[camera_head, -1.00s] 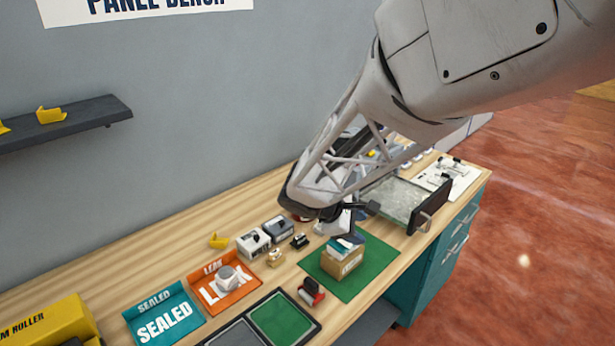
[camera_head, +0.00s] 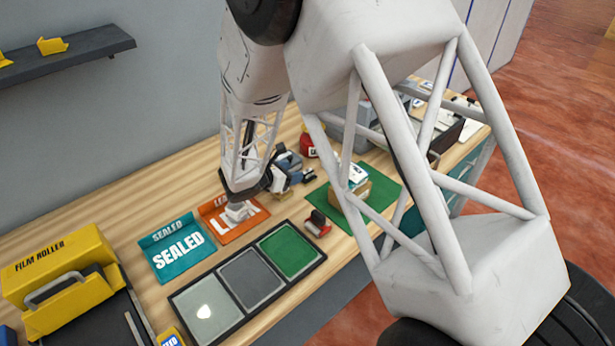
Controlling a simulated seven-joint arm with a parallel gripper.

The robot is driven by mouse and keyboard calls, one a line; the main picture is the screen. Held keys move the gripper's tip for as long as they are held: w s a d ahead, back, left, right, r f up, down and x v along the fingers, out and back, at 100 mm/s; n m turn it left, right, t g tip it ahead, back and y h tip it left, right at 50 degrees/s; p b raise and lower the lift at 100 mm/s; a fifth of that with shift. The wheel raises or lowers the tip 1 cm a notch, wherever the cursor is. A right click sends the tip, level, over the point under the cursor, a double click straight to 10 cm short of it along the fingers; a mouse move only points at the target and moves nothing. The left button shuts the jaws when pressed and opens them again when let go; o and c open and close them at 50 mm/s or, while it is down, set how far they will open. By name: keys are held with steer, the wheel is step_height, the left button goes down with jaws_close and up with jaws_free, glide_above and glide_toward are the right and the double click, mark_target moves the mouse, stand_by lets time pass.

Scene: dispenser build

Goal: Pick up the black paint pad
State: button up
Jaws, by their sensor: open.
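My gripper (camera_head: 288,178) is at the end of the lattice arm, low over the bench, right of the orange LEAK tray (camera_head: 254,222). It is small and partly merged with dark items around it; its jaws are open. A small black item (camera_head: 308,176), which may be the black paint pad, shows close to the jaws' right side. I cannot tell whether they touch. A red and black hand tool (camera_head: 318,224) lies nearer the front, left of the green mat (camera_head: 374,212).
A teal SEALED tray (camera_head: 178,246), a three-part tray (camera_head: 248,282) and a yellow FILM ROLLER unit (camera_head: 62,270) occupy the left and front. A cardboard box (camera_head: 362,191) sits on the green mat. My large arm link covers the right side.

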mark_target(307, 176)
steer(key=shift+w+a+f, duration=0.1)
steer(key=shift+a+f, duration=0.1)
steer(key=shift+a, duration=0.1)
steer(key=shift+d, duration=0.1)
steer(key=shift+x, duration=1.15)
steer(key=shift+d+f, duration=0.1)
steer(key=shift+f, duration=0.05)
